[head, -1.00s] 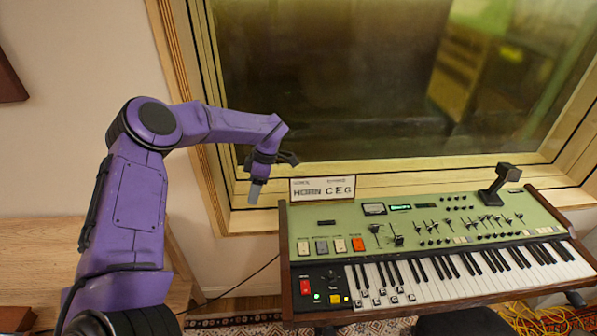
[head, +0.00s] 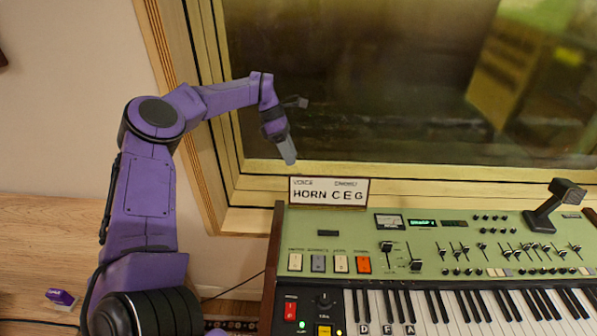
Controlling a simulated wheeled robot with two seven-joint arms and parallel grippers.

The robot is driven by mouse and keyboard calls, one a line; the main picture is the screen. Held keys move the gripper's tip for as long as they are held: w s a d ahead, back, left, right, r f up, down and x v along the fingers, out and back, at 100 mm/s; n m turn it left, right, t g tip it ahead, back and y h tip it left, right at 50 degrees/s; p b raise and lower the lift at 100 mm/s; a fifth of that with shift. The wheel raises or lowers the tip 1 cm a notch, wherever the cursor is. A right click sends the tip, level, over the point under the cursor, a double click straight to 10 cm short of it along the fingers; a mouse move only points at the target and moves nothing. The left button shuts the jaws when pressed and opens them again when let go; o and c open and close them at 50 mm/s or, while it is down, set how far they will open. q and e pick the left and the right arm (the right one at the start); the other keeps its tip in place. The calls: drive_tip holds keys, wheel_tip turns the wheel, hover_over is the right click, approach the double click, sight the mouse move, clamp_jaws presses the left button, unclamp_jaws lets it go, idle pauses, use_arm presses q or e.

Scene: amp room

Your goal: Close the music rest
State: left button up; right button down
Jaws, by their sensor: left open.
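A green synthesizer (head: 350,262) with wooden ends stands below the window. A white sign in a dark frame (head: 328,192), reading "HORN C E G", stands upright at its back left edge. No part is clearly recognisable as the music rest. A black angled bracket with a block on top (head: 556,205) rises from the panel at the right; I cannot tell what it is. My left gripper (head: 289,158) points down above and just left of the sign, apart from it, open and empty. My right gripper is not in view.
A large window (head: 400,85) with a pale wooden frame is behind the synthesizer. Panel sliders and keys (head: 460,308) fill the front. A wooden surface (head: 40,232) at the left holds a small purple box (head: 62,298). The air above the panel is clear.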

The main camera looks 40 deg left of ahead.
sight(300, 174)
use_arm(q)
drive_tip(key=p+x, duration=0.1)
drive_tip(key=x, duration=0.4)
drive_tip(key=shift+w, duration=0.2)
drive_tip(key=shift+s+d+f, duration=0.1)
drive_tip(key=shift+d+f, duration=0.15)
drive_tip(key=shift+f, duration=0.2)
drive_tip(key=c, duration=0.9)
clamp_jaws()
drive_tip(key=shift+d, duration=0.1)
